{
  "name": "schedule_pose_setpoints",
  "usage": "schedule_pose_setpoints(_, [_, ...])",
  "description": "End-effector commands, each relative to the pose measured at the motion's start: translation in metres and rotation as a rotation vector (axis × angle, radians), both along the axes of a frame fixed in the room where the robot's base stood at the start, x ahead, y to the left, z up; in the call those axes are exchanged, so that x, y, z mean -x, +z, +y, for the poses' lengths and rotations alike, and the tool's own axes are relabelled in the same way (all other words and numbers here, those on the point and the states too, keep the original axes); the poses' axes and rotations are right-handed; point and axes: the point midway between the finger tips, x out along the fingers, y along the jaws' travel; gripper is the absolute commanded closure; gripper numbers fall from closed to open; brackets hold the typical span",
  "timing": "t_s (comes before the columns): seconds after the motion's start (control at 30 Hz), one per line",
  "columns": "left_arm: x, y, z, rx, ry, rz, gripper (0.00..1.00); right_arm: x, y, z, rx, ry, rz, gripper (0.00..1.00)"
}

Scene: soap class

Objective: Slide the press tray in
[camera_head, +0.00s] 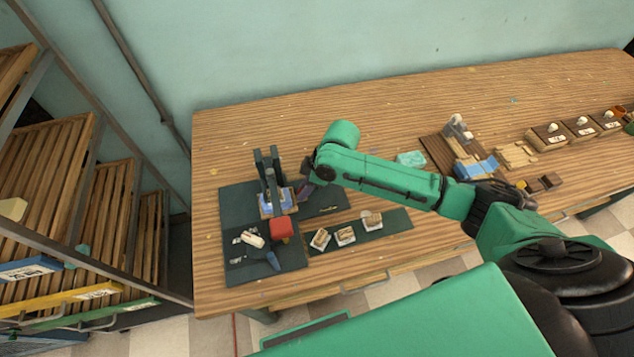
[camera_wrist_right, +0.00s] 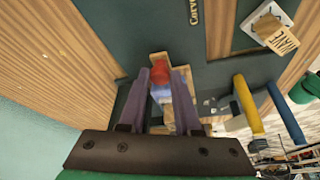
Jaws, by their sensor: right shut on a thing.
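The press (camera_head: 268,165), with dark uprights, stands on a dark green mat at the left of the table. The press tray (camera_head: 277,209), wooden with a blue and white inside, is at its foot. My right gripper (camera_head: 305,188) is low beside the press, on its right. In the right wrist view its two grey-purple fingers (camera_wrist_right: 162,100) are shut on the wooden press tray (camera_wrist_right: 158,58). Red and blue parts show between the fingers; the exact contact is partly hidden. I cannot tell how far the tray is inside the press. My left gripper is not in view.
Several soaps sit on a dark strip (camera_head: 398,218). A wooden rack (camera_head: 62,160) stands left of the table. Bare table lies behind the press.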

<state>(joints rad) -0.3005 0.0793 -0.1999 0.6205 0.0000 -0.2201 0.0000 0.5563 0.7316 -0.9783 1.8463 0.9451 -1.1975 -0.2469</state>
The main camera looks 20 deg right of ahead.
Motion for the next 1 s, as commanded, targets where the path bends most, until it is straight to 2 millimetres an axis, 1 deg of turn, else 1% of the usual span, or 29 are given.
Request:
schedule_pose_setpoints(0.03, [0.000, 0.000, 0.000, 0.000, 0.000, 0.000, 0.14, 0.000, 0.002, 0.004, -0.011, 0.004, -0.003, 1.00])
schedule_pose_setpoints(0.2, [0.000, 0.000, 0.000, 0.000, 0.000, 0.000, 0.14, 0.000, 0.002, 0.004, -0.013, 0.005, -0.004, 1.00])
schedule_pose_setpoints(0.23, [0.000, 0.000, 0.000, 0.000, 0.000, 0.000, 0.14, 0.000, 0.002, 0.004, -0.013, 0.005, -0.004, 0.61])
schedule_pose_setpoints(0.3, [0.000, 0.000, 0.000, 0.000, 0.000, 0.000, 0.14, 0.000, 0.002, 0.004, -0.013, 0.005, -0.004, 0.38])
schedule_pose_setpoints(0.6, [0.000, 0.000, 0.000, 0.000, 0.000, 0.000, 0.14, 0.000, 0.001, 0.002, -0.008, 0.004, -0.001, 0.38])
schedule_pose_setpoints(0.73, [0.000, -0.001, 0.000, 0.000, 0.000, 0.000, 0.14, 0.001, 0.009, -0.001, -0.009, 0.004, -0.002, 0.38])
schedule_pose_setpoints(0.77, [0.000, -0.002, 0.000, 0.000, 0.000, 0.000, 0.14, 0.002, 0.013, -0.003, -0.008, 0.004, -0.003, 0.38])
schedule_pose_setpoints(0.87, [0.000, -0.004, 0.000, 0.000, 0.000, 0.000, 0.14, 0.005, 0.032, -0.010, -0.006, 0.005, -0.006, 0.38])
schedule_pose_setpoints(1.0, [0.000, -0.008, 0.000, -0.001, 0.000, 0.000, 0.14, 0.012, 0.071, -0.025, -0.006, 0.004, -0.007, 0.38])
